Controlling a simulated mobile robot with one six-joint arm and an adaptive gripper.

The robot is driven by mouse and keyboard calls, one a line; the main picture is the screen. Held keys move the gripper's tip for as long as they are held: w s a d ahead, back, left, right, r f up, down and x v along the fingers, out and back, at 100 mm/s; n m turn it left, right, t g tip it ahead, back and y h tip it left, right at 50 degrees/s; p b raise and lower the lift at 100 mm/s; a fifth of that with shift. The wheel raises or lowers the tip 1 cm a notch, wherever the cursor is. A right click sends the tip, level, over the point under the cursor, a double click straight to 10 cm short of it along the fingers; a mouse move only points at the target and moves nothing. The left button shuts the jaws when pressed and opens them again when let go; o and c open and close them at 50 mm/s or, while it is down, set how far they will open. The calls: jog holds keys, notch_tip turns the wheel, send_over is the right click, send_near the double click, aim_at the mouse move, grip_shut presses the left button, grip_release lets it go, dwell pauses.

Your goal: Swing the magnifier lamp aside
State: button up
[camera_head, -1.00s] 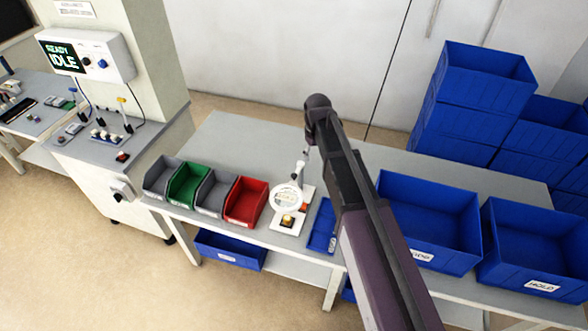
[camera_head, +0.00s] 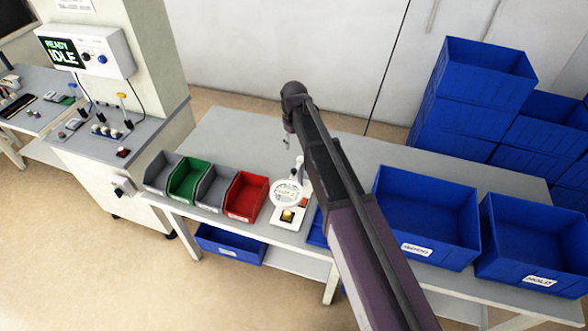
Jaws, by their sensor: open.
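The magnifier lamp (camera_head: 286,193) has a white ring head. It hangs over a small white stand on the bench, just right of the red bin. A small yellowish piece (camera_head: 287,215) lies on the stand under the ring. The lamp's post rises behind the head and is partly hidden by my arm. My gripper (camera_head: 287,143) hangs below the end of my arm, behind and above the lamp head in the picture. It is small in view, open and empty, and looks apart from the lamp.
Grey, green (camera_head: 187,181) and red (camera_head: 245,196) bins stand left of the lamp. A flat blue tray (camera_head: 316,229) is right of it, partly behind my arm. Large blue crates (camera_head: 428,215) stand farther right. The bench's back left (camera_head: 225,135) is clear.

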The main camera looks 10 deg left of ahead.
aim_at(294, 170)
jog(key=shift+f+b, duration=6.45)
jog(key=shift+f, duration=0.15)
jog(key=shift+c, duration=0.2)
grip_shut()
